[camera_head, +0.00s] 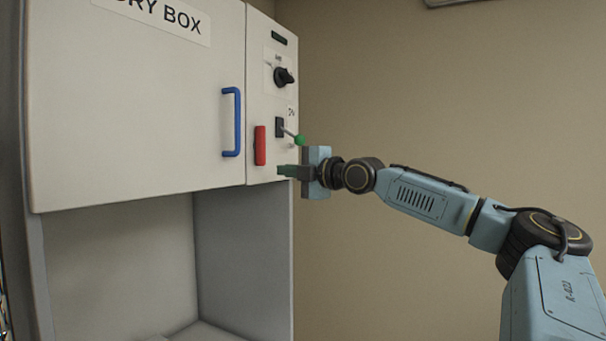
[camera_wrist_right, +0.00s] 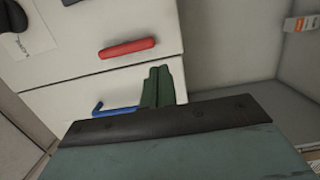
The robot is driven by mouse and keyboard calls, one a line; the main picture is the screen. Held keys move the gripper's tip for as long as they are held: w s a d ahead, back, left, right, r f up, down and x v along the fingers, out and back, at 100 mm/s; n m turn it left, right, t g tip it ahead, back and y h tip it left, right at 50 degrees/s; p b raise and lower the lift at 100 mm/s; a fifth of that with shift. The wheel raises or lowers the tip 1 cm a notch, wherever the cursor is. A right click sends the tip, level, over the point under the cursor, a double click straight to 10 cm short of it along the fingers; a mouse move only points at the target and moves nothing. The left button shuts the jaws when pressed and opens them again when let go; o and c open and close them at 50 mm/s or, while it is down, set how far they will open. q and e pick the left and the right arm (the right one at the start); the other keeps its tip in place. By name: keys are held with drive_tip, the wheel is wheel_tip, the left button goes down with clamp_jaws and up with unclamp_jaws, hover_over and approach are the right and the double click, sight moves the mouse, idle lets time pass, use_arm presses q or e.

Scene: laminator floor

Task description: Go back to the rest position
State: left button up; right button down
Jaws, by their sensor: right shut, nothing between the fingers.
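My right gripper (camera_head: 284,171) is shut and empty, its green fingertips close to the lower edge of the control panel, just below the red handle (camera_head: 260,146). In the right wrist view the shut fingers (camera_wrist_right: 158,86) point at the white front, with the red handle (camera_wrist_right: 126,48) to their upper left and the blue door handle (camera_wrist_right: 114,110) beside them. I cannot tell whether the fingertips touch the panel. The lever with a green knob (camera_head: 299,140) is just above the gripper in the head view. My left gripper is in neither view.
The dry box door (camera_head: 130,100) is closed, with a blue handle (camera_head: 237,122) at its right edge. A black knob (camera_head: 284,76) is higher on the panel. Below the door is an open bay (camera_head: 120,270). The space right of the cabinet, before the plain wall (camera_head: 450,90), is clear around my arm.

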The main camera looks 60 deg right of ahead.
drive_tip(key=shift+s+d+f+b, duration=0.1)
drive_tip(key=shift+s+d+b, duration=0.9)
drive_tip(key=shift+d, duration=0.35)
